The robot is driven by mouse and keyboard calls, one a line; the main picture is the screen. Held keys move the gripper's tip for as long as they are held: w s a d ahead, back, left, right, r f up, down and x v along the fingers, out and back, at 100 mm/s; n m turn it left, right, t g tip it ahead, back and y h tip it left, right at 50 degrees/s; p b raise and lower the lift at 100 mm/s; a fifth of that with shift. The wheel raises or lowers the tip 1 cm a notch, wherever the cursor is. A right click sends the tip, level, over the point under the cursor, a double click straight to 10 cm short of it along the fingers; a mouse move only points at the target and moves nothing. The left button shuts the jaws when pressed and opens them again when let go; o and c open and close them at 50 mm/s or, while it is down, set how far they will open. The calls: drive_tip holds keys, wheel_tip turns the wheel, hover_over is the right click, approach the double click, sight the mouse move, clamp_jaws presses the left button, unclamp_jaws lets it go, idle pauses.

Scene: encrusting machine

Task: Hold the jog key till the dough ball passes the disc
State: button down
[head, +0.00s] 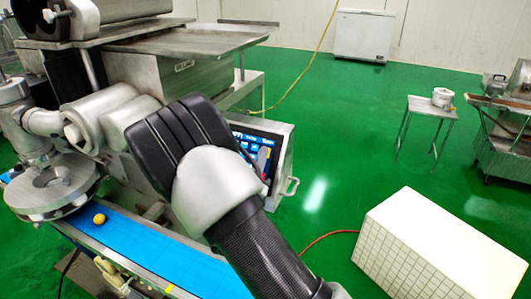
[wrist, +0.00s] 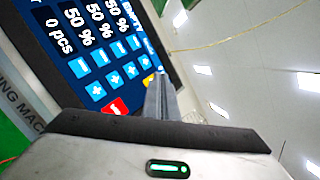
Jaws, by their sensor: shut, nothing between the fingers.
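A small yellow-orange dough ball (head: 99,219) sits on the blue belt (head: 150,246), just right of the round metal disc (head: 52,190) at the far left of the head view. The control panel screen (head: 246,146) is partly hidden behind my arm. In the wrist view the screen (wrist: 85,45) shows several blue plus and minus keys and a red key (wrist: 115,108). My gripper (wrist: 160,78) is shut and empty, its fingertips at the screen's edge. I cannot tell whether they touch a key, and I cannot make out which key is the jog key.
The machine's steel body (head: 180,65) stands behind the belt. A white tiled block (head: 430,250) is at the lower right, with a red hose near it. A small metal table (head: 430,108) and a white chest freezer (head: 364,35) stand farther back. Green floor between them is clear.

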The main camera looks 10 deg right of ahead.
drive_tip(key=shift+s+a+r+p, duration=0.3)
drive_tip(key=shift+s+r+p, duration=0.05)
drive_tip(key=shift+s+p, duration=0.2)
drive_tip(key=shift+s+a+r+p, duration=0.35)
drive_tip(key=shift+s+r+p, duration=0.15)
drive_tip(key=shift+s, duration=0.1)
drive_tip(key=shift+s+a+r+p, duration=0.4)
drive_tip(key=shift+s+p, duration=0.1)
drive_tip(key=shift+s, duration=0.15)
drive_tip(key=shift+s+a+r+p, duration=0.4)
drive_tip(key=shift+s+p, duration=0.1)
drive_tip(key=shift+s, duration=0.1)
